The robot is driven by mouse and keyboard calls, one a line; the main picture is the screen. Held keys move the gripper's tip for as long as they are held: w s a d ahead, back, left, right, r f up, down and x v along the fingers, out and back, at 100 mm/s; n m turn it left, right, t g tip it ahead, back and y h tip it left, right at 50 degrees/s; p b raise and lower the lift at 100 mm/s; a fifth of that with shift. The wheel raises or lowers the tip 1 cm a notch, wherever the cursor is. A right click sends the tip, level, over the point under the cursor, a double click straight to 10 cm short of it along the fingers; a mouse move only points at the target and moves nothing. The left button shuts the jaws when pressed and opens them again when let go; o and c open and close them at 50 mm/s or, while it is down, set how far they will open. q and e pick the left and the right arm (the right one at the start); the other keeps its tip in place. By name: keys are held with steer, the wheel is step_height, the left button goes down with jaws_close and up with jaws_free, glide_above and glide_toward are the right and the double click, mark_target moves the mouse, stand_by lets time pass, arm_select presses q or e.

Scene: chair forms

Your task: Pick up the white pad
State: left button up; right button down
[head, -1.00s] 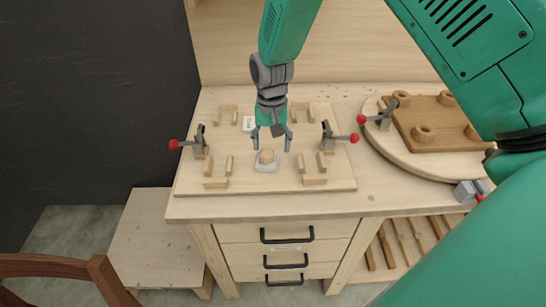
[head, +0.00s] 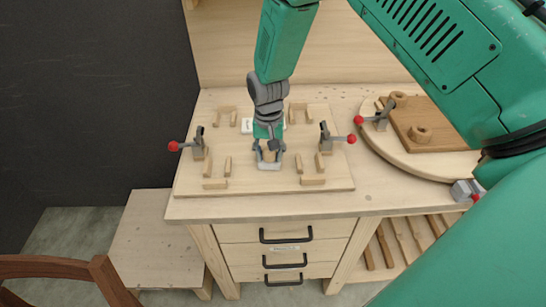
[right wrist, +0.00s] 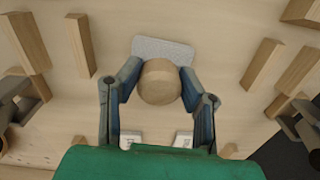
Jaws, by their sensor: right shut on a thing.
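The white pad (head: 270,167) lies on the wooden fixture board, toward the front middle; in the right wrist view its pale speckled plate (right wrist: 163,47) shows behind a round wooden knob (right wrist: 159,84). My right gripper (head: 269,157) points down over the pad. In the right wrist view its two fingers (right wrist: 159,78) are shut on the knob, one on each side. The gripper hides most of the knob in the head view. I cannot tell any gap between pad and board. My left gripper is not in view.
The fixture board (head: 330,178) carries several upright wooden blocks. Red-tipped clamps stand at its left (head: 198,145) and right (head: 327,139). A round board (head: 435,168) with a brown plate (head: 425,115) lies to the right. A chair (head: 60,267) stands at lower left.

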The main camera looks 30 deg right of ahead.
mark_target(267, 152)
steer(key=shift+s+a, duration=0.15)
steer(key=shift+a, duration=0.15)
steer(key=r, duration=0.9)
steer(key=shift+a+b, duration=0.3)
steer(key=shift+b, duration=0.05)
steer(key=shift+d+r, duration=0.35)
steer(key=shift+r, duration=0.05)
